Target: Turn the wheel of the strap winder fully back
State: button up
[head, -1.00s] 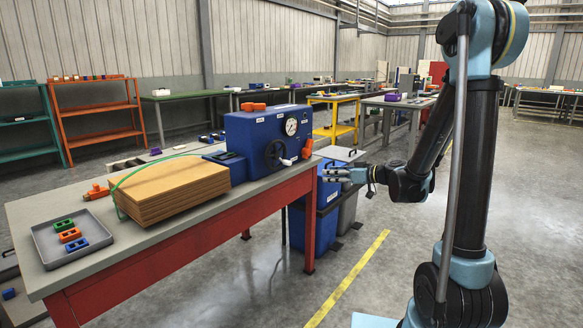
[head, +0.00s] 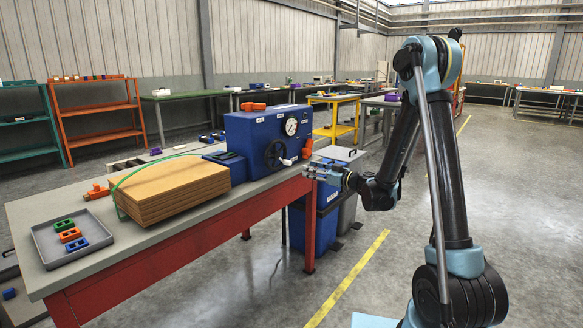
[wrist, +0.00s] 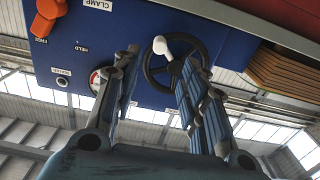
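The strap winder is a blue box (head: 243,133) on the far end of the bench. Its black wheel (head: 277,153) with a white handle (head: 286,162) is on the front face, left of my gripper in the head view. My gripper (head: 312,169) is in front of the machine's right end, apart from the wheel. In the wrist view the black wheel (wrist: 155,73) and white handle (wrist: 171,46) show upside down, beyond the two fingers (wrist: 156,80). The fingers are spread apart with nothing between them. The round gauge (wrist: 97,79) is partly hidden by a finger.
An orange lever (head: 307,147) is on the winder's right side, close to my gripper. The red-legged bench (head: 120,236) carries a stack of brown boards (head: 170,192) with a green strap, and a grey tray (head: 46,243) of coloured blocks. Blue and grey bins (head: 327,197) stand beyond the bench end.

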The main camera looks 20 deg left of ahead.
jog(key=x, duration=1.1)
jog(key=shift+a, duration=0.15)
jog(key=shift+w, duration=0.1)
grip_shut()
